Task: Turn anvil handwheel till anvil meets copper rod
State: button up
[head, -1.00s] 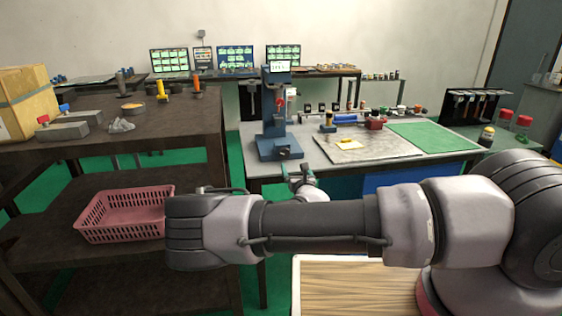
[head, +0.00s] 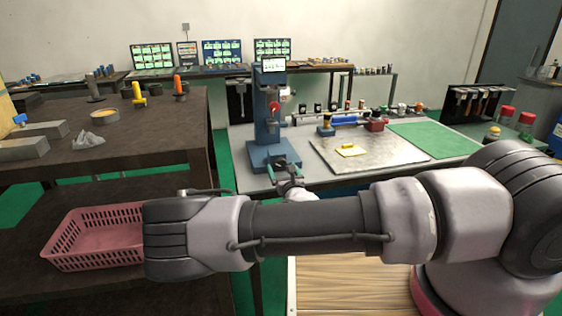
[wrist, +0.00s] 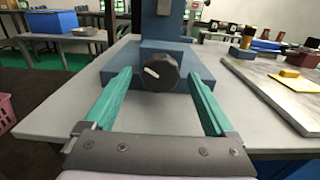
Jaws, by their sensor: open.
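A blue bench tester (head: 263,128) with a small lit screen stands on the grey workbench. A dark round knob with a white mark, apparently the anvil handwheel (wrist: 158,72), is on the front of its base in the wrist view. My gripper (wrist: 161,78) is open, with one green finger on each side of the knob's line. The knob looks beyond the fingertips; I cannot tell whether they touch it. My gripper also shows at the front of the tester (head: 284,170) in the head view. I cannot make out the anvil or the copper rod clearly.
A metal plate (head: 385,158) with a small yellow block (head: 350,150) lies right of the tester, beside a green mat (head: 435,140). A pink basket (head: 95,240) sits on the dark shelf at left. The bench's front edge runs below my gripper.

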jog(key=shift+w+a, duration=0.1)
jog(key=shift+w, duration=0.2)
jog(key=c, duration=1.4)
jog(key=shift+o, duration=0.2)
jog(key=shift+m, duration=0.3)
